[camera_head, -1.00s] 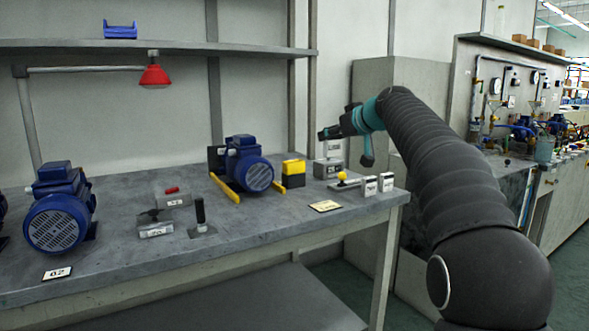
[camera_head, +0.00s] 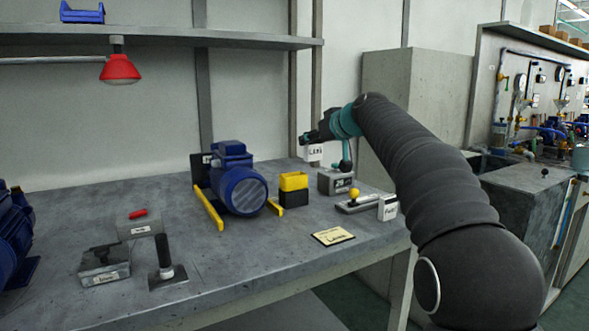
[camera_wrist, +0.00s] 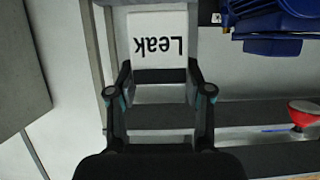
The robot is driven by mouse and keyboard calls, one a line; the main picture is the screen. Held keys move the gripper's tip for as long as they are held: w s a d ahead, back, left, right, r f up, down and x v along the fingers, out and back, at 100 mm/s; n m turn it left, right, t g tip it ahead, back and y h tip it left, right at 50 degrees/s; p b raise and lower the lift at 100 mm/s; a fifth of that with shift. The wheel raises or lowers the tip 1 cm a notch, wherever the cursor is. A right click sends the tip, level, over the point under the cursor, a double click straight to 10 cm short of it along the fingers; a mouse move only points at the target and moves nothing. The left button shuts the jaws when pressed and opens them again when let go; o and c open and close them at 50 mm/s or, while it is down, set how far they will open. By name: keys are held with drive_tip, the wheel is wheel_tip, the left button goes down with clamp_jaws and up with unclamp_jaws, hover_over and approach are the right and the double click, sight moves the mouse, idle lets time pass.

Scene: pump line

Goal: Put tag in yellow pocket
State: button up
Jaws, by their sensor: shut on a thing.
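My gripper (camera_head: 318,138) is shut on a white tag (camera_head: 313,153) and holds it in the air above the back right of the bench. In the wrist view the tag (camera_wrist: 158,45) sits between my fingers, with "Leak" printed upside down. The yellow pocket (camera_head: 293,181) is a small box with a yellow upper part and a black lower part. It stands on the bench, below and slightly left of the held tag in the head view. The inside of the pocket is hard to make out.
A blue motor (camera_head: 238,190) with yellow rails stands just left of the pocket. A grey block (camera_head: 336,183), a yellow-knobbed fixture (camera_head: 357,203) and another white tag (camera_head: 387,208) are to its right. A label plate (camera_head: 333,236) lies in front. A red lamp (camera_head: 120,68) hangs at left.

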drive_tip(key=shift+w+a+f+b, duration=0.1)
drive_tip(key=shift+a+f+b, duration=0.05)
drive_tip(key=shift+a+f, duration=0.9)
drive_tip(key=shift+w+a+f+b, duration=0.1)
drive_tip(key=shift+a+f, duration=0.7)
drive_tip(key=shift+f, duration=0.6)
drive_tip(key=shift+a+f+b, duration=0.15)
drive_tip(key=shift+a+f, duration=0.75)
drive_tip(key=shift+f, duration=0.3)
drive_tip(key=shift+f, duration=0.2)
drive_tip(key=o, duration=0.9)
drive_tip(key=shift+r, duration=0.2)
drive_tip(key=b+v, duration=0.2)
drive_tip(key=v, duration=1)
drive_tip(key=shift+s, duration=0.1)
